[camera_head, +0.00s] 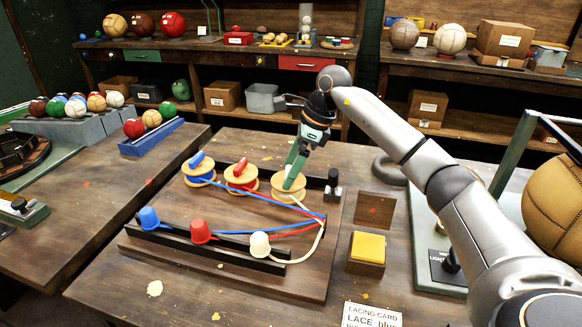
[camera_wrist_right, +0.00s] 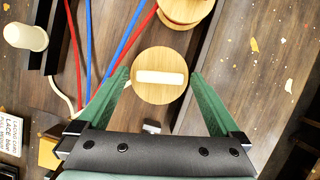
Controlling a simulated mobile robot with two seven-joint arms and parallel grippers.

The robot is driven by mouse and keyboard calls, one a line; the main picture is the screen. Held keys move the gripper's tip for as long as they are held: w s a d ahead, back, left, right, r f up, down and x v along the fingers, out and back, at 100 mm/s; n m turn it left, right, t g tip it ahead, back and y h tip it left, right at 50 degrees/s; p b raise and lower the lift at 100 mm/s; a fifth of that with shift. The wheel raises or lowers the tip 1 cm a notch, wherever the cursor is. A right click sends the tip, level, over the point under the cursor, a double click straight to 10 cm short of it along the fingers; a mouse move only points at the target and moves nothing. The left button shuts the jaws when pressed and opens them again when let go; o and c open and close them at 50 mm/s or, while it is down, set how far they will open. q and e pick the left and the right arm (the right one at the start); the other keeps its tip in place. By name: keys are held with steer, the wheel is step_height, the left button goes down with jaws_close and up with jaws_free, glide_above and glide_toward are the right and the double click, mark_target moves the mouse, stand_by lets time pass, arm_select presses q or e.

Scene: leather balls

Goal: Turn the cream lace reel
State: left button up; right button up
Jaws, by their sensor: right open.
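The cream lace reel (camera_head: 288,193) is a round wooden reel at the right end of a row of three on a wooden board. In the right wrist view the cream reel (camera_wrist_right: 161,92) shows from above, with a cream bar handle (camera_wrist_right: 161,77) across its middle. My right gripper (camera_head: 294,172) is over this reel, pointing down. Its green fingers are open, one on each side of the handle and apart from it in the right wrist view (camera_wrist_right: 161,76). In the head view the fingers hide the handle. My left gripper is not in view.
The blue reel (camera_head: 198,176) and red reel (camera_head: 241,181) stand left of it. Blue, red and cream laces run right, then back to the blue (camera_head: 149,218), red (camera_head: 201,232) and cream (camera_head: 260,244) pegs. A black post (camera_head: 332,186) stands close to the right.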

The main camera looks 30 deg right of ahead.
steer(key=c, duration=1.3)
steer(key=shift+m+t+h+p, duration=0.4)
steer(key=shift+m+p, duration=0.3)
steer(key=shift+m, duration=0.6)
steer(key=o, duration=1.3)
steer(key=v, duration=1.2)
steer(key=shift+s+r+p, duration=0.15)
steer(key=shift+r+p, duration=0.05)
steer(key=shift+p, duration=0.15)
